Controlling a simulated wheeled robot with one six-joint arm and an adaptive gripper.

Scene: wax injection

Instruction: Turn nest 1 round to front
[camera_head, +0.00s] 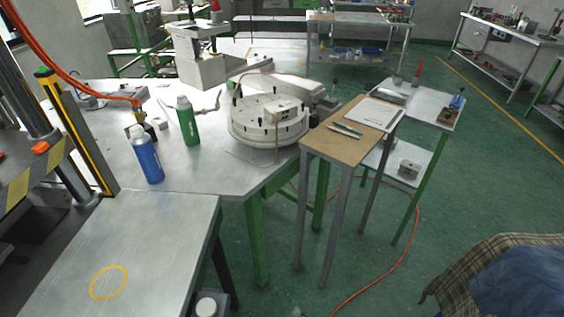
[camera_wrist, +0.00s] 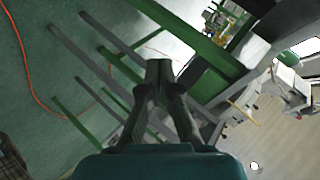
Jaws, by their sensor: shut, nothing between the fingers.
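A round white turntable (camera_head: 262,127) stands on the metal workbench, with several dark knobs around its top and a pale block on its right side. Which of its positions is nest 1 cannot be told from here. In the wrist view my gripper (camera_wrist: 158,66) is shut and empty, with its fingertips together. Behind it are green and grey table legs and the green floor. The turntable does not show clearly in the wrist view, and my gripper is not in the head view.
A green bottle (camera_head: 187,122) and a blue bottle (camera_head: 147,155) stand on the workbench left of the turntable. A narrow brown-topped table (camera_head: 335,140) with pens and paper stands close to its right. An orange hose (camera_head: 405,240) lies on the floor. The front-left metal tabletop (camera_head: 150,250) is mostly bare.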

